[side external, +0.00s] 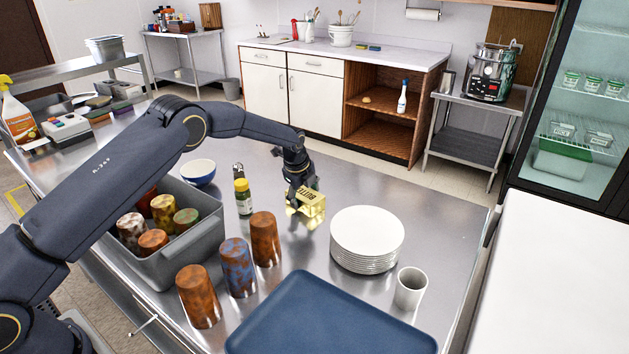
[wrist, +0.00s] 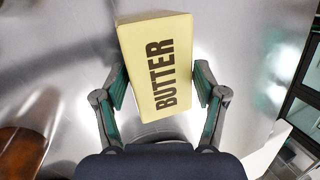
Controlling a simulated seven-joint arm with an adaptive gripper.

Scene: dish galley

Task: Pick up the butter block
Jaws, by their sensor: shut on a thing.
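The butter block (side external: 313,204) is a pale yellow box with dark BUTTER lettering. In the side external view it is at my gripper (side external: 300,198), over the steel table between a small yellow-capped bottle and the plate stack. In the wrist view the butter block (wrist: 157,62) sits between the two fingers of my gripper (wrist: 160,88), with its lettered face toward the camera and slightly tilted. My gripper is shut on it, one finger pad on each side. Its underside is hidden, so I cannot tell how far it is above the table.
A white plate stack (side external: 367,238) and a white cup (side external: 410,288) stand to the right. A blue tray (side external: 330,322) lies in front. Brown and blue tumblers (side external: 238,267), a grey bin (side external: 185,250) of tumblers, a yellow-capped bottle (side external: 243,197) and a blue bowl (side external: 198,172) are left.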

